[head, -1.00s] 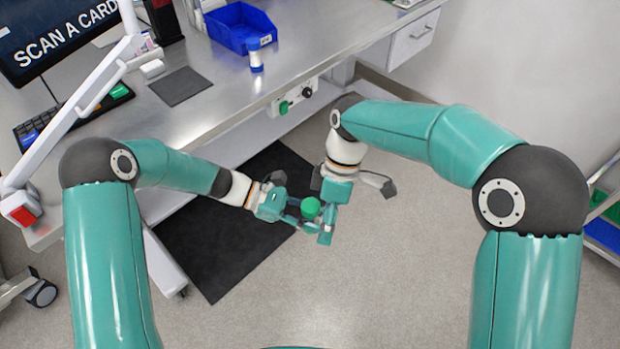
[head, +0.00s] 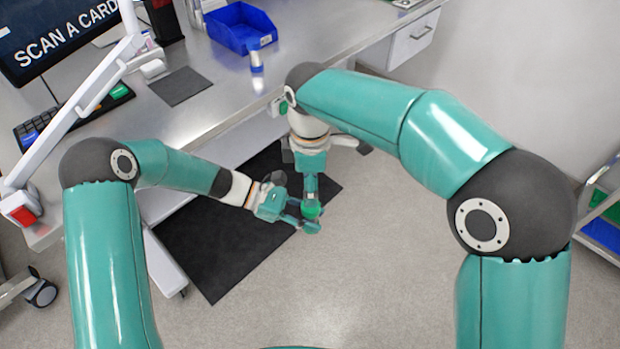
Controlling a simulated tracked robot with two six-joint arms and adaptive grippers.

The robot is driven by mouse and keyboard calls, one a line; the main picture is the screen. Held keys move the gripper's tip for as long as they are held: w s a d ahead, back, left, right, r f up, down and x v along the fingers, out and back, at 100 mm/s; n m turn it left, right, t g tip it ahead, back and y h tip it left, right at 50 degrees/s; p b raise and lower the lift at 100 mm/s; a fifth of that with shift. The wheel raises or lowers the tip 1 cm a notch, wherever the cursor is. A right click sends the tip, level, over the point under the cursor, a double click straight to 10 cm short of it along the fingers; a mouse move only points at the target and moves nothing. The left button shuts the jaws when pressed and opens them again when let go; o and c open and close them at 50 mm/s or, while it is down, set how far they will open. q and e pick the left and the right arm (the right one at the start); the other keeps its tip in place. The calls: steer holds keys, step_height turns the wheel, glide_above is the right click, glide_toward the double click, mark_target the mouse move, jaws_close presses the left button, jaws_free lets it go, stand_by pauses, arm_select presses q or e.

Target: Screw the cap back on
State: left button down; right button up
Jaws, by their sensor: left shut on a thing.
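A small round green thing (head: 312,208), which looks like the cap, is between my two grippers above the floor. Whatever it sits on is mostly hidden by the fingers, so I cannot tell how it is seated. My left gripper (head: 303,219) comes in from the left and is shut on the green-capped container, whose body is hardly visible. My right gripper (head: 311,198) reaches in from above, with its fingers at or just behind the green cap. The view is too small to tell whether they touch or grip it.
A steel bench (head: 215,110) runs behind my arms. A black mat (head: 215,250) lies on the floor, with open floor to the right.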

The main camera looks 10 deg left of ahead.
mark_target(311, 217)
steer(key=shift+f, duration=3.6)
steer(key=shift+c, duration=0.3)
steer(key=c, duration=1.1)
steer(key=m, duration=0.5)
steer(key=shift+c, duration=0.2)
steer(key=m, duration=0.3)
steer(key=shift+m, duration=0.4)
steer(key=o, duration=1.4)
steer(key=shift+c, duration=0.2)
